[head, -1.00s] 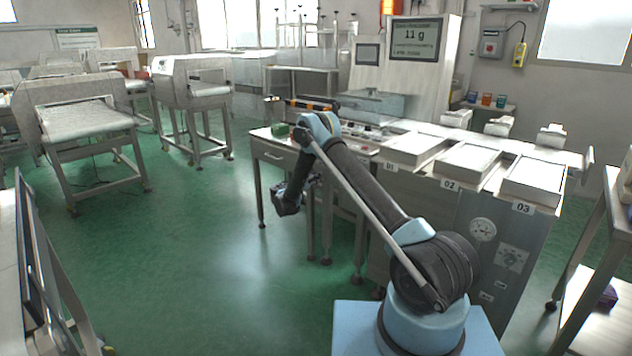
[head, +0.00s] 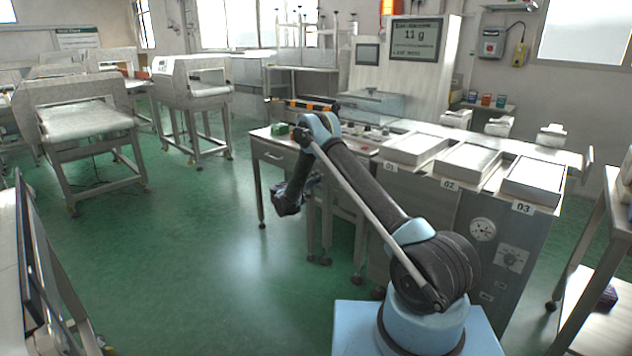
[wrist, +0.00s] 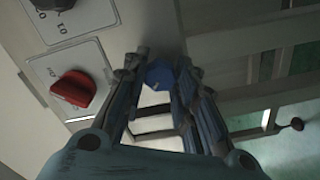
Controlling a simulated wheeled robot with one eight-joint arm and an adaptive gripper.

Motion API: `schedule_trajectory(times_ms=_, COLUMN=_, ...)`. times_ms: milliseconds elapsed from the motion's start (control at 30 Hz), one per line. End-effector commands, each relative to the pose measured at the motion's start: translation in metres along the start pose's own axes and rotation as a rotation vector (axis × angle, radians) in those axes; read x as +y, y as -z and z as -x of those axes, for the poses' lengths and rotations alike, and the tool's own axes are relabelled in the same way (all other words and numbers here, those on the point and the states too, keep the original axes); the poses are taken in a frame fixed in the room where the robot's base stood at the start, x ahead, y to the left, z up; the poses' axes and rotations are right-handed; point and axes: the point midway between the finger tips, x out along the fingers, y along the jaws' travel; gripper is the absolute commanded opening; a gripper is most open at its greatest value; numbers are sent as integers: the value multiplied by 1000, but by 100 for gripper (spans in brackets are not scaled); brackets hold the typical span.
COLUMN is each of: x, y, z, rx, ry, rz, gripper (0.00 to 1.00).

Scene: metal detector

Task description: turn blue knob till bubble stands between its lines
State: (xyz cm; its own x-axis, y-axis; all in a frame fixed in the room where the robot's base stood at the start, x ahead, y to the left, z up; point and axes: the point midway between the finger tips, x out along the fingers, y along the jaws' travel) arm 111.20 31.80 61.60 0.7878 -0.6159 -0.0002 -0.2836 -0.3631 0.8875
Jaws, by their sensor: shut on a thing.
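In the wrist view the blue knob (wrist: 159,74) shows between the two fingers of my gripper (wrist: 162,72). The fingers are shut on it, one at each side. In the head view my gripper (head: 287,200) hangs low at the front of the steel machine, and the knob is hidden there by my arm and hand. I cannot make out the bubble or its lines in either view.
In the wrist view a red knob (wrist: 73,89) on a marked plate and a dark knob (wrist: 55,4) sit left of my fingers. Trays 01, 02 (head: 466,160) and 03 top the machine. Green floor (head: 190,250) is clear at left.

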Motion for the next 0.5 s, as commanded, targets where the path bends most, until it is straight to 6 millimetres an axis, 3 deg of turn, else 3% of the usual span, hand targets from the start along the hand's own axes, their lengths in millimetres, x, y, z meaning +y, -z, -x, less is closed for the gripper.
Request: schedule_trajectory(times_ms=500, x=-2, y=3, z=1, rx=6, ry=5, rz=61, gripper=2)
